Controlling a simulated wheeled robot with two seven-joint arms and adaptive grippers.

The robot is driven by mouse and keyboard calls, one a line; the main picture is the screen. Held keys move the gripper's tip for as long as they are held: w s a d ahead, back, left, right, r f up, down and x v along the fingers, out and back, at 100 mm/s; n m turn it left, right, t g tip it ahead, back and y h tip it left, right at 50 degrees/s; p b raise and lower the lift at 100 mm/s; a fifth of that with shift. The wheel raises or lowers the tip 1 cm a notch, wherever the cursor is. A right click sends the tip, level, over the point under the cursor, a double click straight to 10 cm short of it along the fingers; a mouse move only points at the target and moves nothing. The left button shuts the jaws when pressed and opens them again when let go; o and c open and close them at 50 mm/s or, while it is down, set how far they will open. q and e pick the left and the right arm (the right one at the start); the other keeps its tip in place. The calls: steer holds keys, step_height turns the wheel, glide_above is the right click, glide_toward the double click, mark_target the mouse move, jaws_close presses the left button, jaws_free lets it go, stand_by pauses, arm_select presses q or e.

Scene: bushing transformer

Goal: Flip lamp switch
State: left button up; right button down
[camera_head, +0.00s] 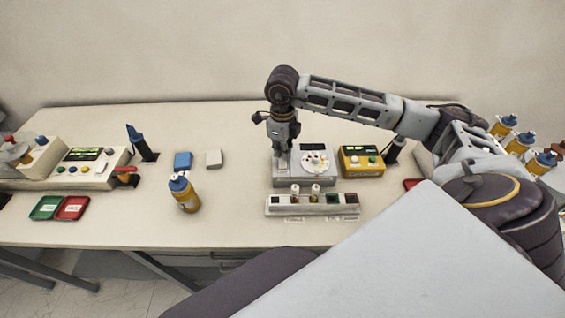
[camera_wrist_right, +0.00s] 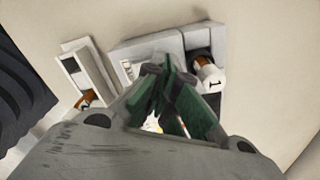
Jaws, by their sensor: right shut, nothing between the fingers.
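My right gripper (camera_head: 282,166) points down at the left part of a grey box (camera_head: 302,181) with a white round dial face. Its green fingers (camera_wrist_right: 163,88) are shut with nothing between them, close over a grey panel in the right wrist view. I cannot tell whether the tips touch it. A pale strip (camera_head: 276,208) in front of the box carries two small white-topped amber pieces and dark square parts. One white-topped piece marked 1 (camera_wrist_right: 208,76) shows right of the fingers. I cannot pick out the lamp switch for certain. My left gripper is not in view.
A yellow box (camera_head: 361,162) with buttons stands right of the grey box. The table's left back (camera_head: 90,118) is clear.

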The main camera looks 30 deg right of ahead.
steer(key=shift+f+b, duration=0.65)
steer(key=shift+f, duration=0.1)
stand_by(0.9)
steer(key=shift+r, duration=0.1)
steer(key=shift+r+p, duration=0.3)
steer(key=shift+r, duration=0.05)
steer(key=shift+r+p, duration=1.4)
steer(key=shift+r, duration=1.7)
steer(key=shift+s+a+f, duration=0.1)
